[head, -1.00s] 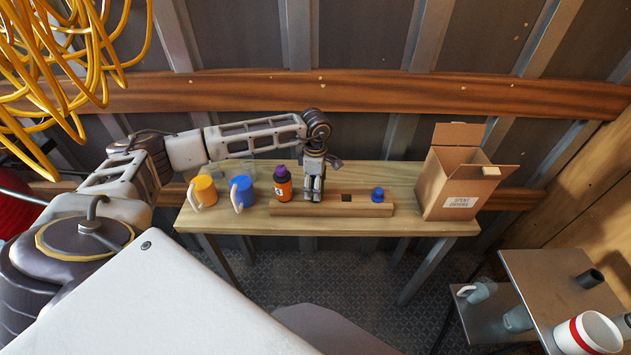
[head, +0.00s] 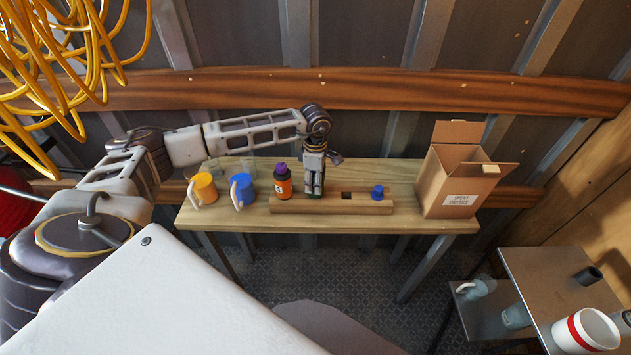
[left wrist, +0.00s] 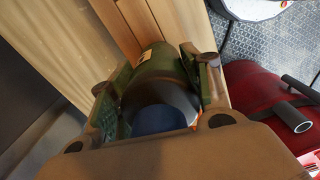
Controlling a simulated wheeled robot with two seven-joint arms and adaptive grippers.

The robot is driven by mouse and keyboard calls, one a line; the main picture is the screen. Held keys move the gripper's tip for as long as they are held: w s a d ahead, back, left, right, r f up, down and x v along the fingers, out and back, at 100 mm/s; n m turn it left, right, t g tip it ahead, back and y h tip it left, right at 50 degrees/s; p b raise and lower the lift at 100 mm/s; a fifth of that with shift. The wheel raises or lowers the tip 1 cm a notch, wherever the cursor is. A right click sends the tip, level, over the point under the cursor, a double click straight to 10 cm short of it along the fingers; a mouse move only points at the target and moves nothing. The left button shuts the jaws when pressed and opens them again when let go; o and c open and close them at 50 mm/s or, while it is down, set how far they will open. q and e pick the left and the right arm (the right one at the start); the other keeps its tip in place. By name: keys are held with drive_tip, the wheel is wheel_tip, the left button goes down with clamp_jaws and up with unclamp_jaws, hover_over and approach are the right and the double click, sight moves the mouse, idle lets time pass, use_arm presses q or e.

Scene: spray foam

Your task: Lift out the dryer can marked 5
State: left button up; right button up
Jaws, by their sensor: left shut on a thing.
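My left gripper (head: 315,188) is over the wooden rack (head: 360,207) on the workbench. In the left wrist view its fingers (left wrist: 165,88) are shut on a dark green can (left wrist: 158,62), with a blue part at the near end. The number on this can is not readable. In the head view the fingers mostly hide it. Just left of the gripper an orange can (head: 283,187) with a purple cap stands upright; its small mark is too blurred to read. A blue-capped can (head: 377,194) sits in the rack at right. My right gripper is not in view.
The rack has an empty square hole (head: 346,196) between the gripper and the blue cap. A yellow mug (head: 205,187) and a blue mug (head: 245,189) stand left. An open cardboard box labelled spent dryers (head: 443,190) stands at the bench's right end.

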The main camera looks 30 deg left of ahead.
use_arm(q)
drive_tip(key=shift+r+p, duration=0.45)
drive_tip(key=shift+r, duration=0.75)
drive_tip(key=shift+r+p, duration=0.4)
drive_tip(key=shift+r, duration=2.05)
drive_tip(key=shift+b, duration=0.3)
